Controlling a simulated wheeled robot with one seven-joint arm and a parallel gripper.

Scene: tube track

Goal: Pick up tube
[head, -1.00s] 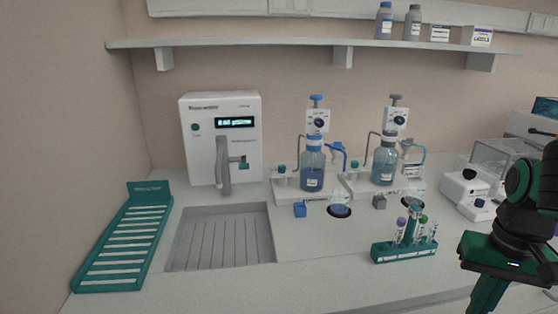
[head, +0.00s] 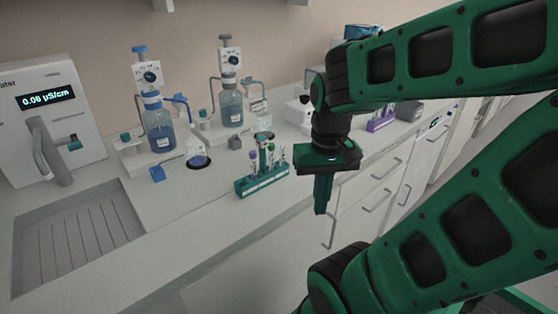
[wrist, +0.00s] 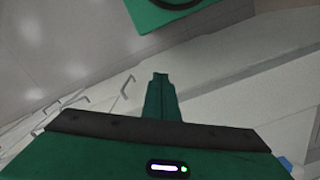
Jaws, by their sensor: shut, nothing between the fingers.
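Several small capped tubes (head: 269,164) stand in a green rack (head: 263,182) on the counter, near its front edge in the head view. The caps look purple and green. My gripper (head: 321,208) points down to the right of the rack, in front of the drawers and clear of the counter edge. Its fingers are together with nothing between them. The wrist view also shows the shut fingers (wrist: 160,77), with pale floor and drawer fronts behind. No tube shows clearly in the wrist view.
Two dispenser bottles, one blue (head: 158,132) and one paler (head: 231,104), stand behind the rack. A flask with dark liquid (head: 199,160) is left of it. A sink (head: 75,237) and a white water unit (head: 52,120) are at the left. A purple rack (head: 381,121) is farther right.

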